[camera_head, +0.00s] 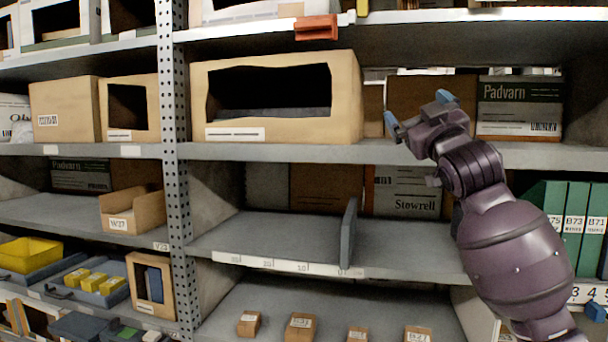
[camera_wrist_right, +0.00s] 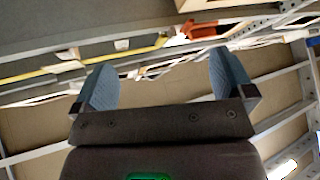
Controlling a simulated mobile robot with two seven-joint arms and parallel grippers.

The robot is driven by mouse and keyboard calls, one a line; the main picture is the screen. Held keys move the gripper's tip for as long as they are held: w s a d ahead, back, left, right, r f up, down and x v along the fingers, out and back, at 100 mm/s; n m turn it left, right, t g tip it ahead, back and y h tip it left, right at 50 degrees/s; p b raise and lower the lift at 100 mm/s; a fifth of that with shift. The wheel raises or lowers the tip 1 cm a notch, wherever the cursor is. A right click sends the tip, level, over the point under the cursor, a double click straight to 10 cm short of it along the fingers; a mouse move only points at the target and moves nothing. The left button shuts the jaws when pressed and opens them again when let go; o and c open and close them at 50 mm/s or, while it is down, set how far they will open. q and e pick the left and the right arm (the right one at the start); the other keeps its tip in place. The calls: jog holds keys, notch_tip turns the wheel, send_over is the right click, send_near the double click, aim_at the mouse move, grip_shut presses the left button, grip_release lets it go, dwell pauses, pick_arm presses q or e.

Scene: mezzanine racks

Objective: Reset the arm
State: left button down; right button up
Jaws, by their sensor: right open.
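My right arm, dark purple, rises from the lower right in the head view. My right gripper (camera_head: 418,115) is raised in front of the upper shelf, near the Padvarn box. Its two blue-grey fingers are apart with nothing between them. In the right wrist view the open fingers of the right gripper (camera_wrist_right: 165,82) point up toward shelf undersides, with only background between them. My left gripper is in neither view.
A large open carton (camera_head: 277,137) stands left of my right gripper. The Padvarn box (camera_head: 518,118) is just right of it. Green binders (camera_head: 574,225) stand at the right. A grey divider (camera_head: 348,234) stands on the middle shelf, which has free room. Small boxes (camera_head: 300,326) sit lower.

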jog(key=s+d+f+m+g+h, duration=0.1)
jog(key=s+f+g, duration=0.25)
jog(key=f, duration=1.85)
jog(key=s+d+f+m+g+h, duration=0.15)
jog(key=s+f, duration=0.25)
jog(key=f, duration=1.8)
jog(key=s+d+f+m+g+h, duration=0.1)
jog(key=s+d+f+m+g, duration=0.1)
jog(key=s+f, duration=1.2)
jog(key=s+d+f+m+g+h, duration=0.1)
jog(key=s+f+g, duration=0.4)
jog(key=s+f, duration=0.9)
jog(key=shift+d+m+h, duration=0.35)
jog(key=shift+d+m, duration=0.25)
jog(key=shift+m, duration=0.05)
